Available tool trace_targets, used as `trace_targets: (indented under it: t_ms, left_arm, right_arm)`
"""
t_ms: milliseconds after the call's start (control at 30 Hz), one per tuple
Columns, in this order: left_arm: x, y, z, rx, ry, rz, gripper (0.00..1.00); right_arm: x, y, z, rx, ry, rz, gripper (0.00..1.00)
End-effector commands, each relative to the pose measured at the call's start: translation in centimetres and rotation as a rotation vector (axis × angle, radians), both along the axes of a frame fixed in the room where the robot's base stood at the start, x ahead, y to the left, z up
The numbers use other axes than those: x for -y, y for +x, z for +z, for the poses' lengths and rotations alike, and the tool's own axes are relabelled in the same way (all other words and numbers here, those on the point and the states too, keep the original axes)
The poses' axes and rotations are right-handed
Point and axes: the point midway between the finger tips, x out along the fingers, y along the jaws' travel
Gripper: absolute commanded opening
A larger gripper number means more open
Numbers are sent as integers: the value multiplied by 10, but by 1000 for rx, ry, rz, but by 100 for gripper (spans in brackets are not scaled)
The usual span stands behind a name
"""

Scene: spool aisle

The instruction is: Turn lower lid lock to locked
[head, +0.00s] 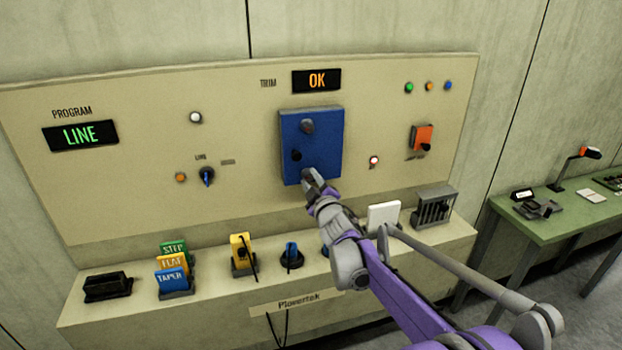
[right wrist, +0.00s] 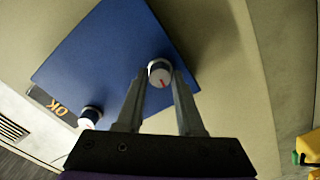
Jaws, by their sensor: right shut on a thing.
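A blue lid (head: 325,140) is on the upright beige panel. An upper round lock knob (head: 307,126) shows on it; it also appears at the lower left of the lid in the right wrist view (right wrist: 90,117). The lower lid lock (right wrist: 160,76) is a round dark knob with a pale face and a red mark, near the lid's edge. My right gripper (head: 308,176) is at the lid's lower edge, its two fingers shut on either side of this lower lock. In the head view the gripper hides the lower lock. My left gripper is out of view.
The orange switch box (head: 422,138) is to the right. Below, the ledge carries coloured cards (head: 172,280), a yellow holder (head: 241,252), a blue knob (head: 291,254) and a slotted grey rack (head: 434,207).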

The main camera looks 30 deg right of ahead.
Motion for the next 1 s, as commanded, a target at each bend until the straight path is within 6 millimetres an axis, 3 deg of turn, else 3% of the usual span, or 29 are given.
trace_targets:
  t_ms: [300,800,833,1000]
  left_arm:
    - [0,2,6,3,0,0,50]
    - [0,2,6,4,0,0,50]
    - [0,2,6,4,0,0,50]
    - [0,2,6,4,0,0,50]
  right_arm:
    - [0,0,0,-24,-101,0,0]
    - [0,0,0,-28,-117,0,0]
    - [0,0,0,-28,-117,0,40]
    - [0,0,0,-28,-116,0,67]
